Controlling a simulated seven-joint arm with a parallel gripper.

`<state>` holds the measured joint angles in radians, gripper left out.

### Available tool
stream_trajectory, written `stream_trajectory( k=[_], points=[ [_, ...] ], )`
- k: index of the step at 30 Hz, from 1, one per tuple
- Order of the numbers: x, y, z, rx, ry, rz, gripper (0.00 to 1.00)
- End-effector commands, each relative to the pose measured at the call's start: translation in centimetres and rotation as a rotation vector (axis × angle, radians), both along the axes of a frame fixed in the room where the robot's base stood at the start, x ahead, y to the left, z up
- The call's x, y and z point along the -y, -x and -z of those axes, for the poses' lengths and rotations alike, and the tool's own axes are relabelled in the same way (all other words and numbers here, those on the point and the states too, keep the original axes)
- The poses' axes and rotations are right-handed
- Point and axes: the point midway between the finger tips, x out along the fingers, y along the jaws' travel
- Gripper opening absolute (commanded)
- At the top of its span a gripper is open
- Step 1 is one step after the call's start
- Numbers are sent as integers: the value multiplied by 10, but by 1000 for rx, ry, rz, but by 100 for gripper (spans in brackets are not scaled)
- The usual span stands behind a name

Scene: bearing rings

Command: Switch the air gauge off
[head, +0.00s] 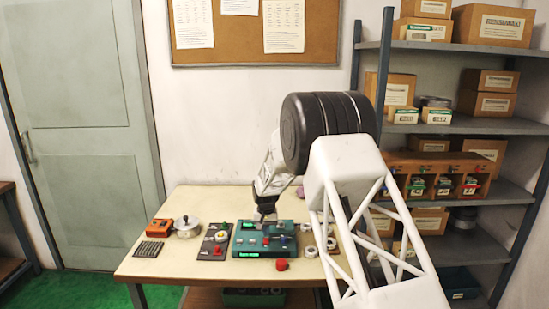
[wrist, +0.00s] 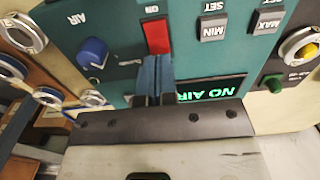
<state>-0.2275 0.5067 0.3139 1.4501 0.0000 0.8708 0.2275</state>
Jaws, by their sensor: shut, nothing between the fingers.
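The air gauge is a teal box (head: 262,244) at the middle of the table. In the wrist view its teal panel (wrist: 120,60) appears upside down. The red switch (wrist: 157,37) has the label "ON" at its upper end in that picture. A blue knob (wrist: 93,52) is labelled "AIR". The lit green display (wrist: 212,92) reads "NO AIR". My gripper (wrist: 155,62) is shut and empty, its fingertips right at the lower end of the red switch; I cannot tell whether they touch it. In the head view my gripper (head: 265,215) is over the gauge's back part.
Grey buttons "MIN SET" (wrist: 213,27) and "MAX SET" (wrist: 264,22) sit beside the switch. A dark panel with buttons (head: 213,242) stands left of the gauge. Rings (head: 310,251) lie to its right. A red object (head: 282,265) is at the front.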

Motion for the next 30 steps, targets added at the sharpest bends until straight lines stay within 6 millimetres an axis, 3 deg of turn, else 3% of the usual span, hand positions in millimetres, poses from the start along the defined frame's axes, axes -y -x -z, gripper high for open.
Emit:
stream_trajectory(
  k=[30],
  points=[
    [0,0,11,0,0,0,0]
  ],
)
